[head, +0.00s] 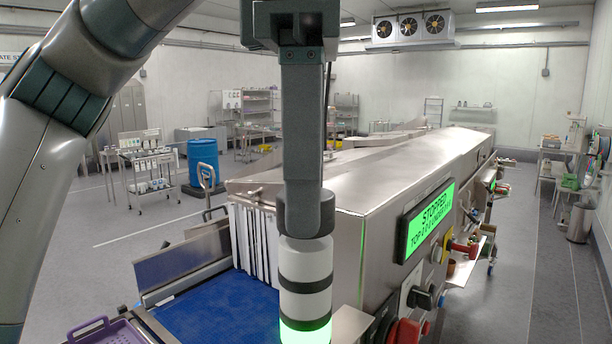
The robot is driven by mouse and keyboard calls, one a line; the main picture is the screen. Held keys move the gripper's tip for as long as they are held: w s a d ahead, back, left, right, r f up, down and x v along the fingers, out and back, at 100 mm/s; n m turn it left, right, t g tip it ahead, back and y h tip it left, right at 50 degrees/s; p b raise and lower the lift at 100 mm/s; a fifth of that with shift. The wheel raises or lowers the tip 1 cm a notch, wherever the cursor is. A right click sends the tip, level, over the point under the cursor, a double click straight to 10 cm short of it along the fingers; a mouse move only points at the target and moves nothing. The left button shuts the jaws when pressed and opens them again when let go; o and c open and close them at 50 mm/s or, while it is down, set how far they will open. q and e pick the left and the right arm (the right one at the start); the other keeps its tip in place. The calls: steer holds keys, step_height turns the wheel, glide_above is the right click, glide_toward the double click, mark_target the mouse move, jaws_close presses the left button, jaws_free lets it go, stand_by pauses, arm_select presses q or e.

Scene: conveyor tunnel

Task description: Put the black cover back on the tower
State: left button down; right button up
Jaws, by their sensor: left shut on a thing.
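The tower (305,262) is an upright signal light with pale segments, dark bands and a green lit segment low in the view. The black cover (328,213) is a short dark cap directly above the top pale segment, in line with the tower. My left gripper (303,218) reaches straight down from the top of the view and is shut on the cover. Its near finger hides the middle of the cover. I cannot tell whether the cover is seated or just above the tower. My right gripper is not in view.
The steel tunnel housing (400,170) stands behind and right of the tower, with a green display (430,222) reading STOPPED and a red knob (405,332). Strip curtains (250,240) hang over the blue belt (215,308). A purple crate (108,332) is at lower left.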

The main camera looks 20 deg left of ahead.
arm_select(q)
steer(key=shift+f+b, duration=0.4)
steer(key=shift+f, duration=0.15)
steer(key=c, duration=1.1)
jaws_free()
steer(key=shift+r, duration=0.1)
steer(key=shift+r, duration=0.6)
step_height(320, 180, up, 8)
steer(key=shift+p, duration=0.95)
step_height(320, 180, up, 3)
steer(key=shift+f, duration=0.2)
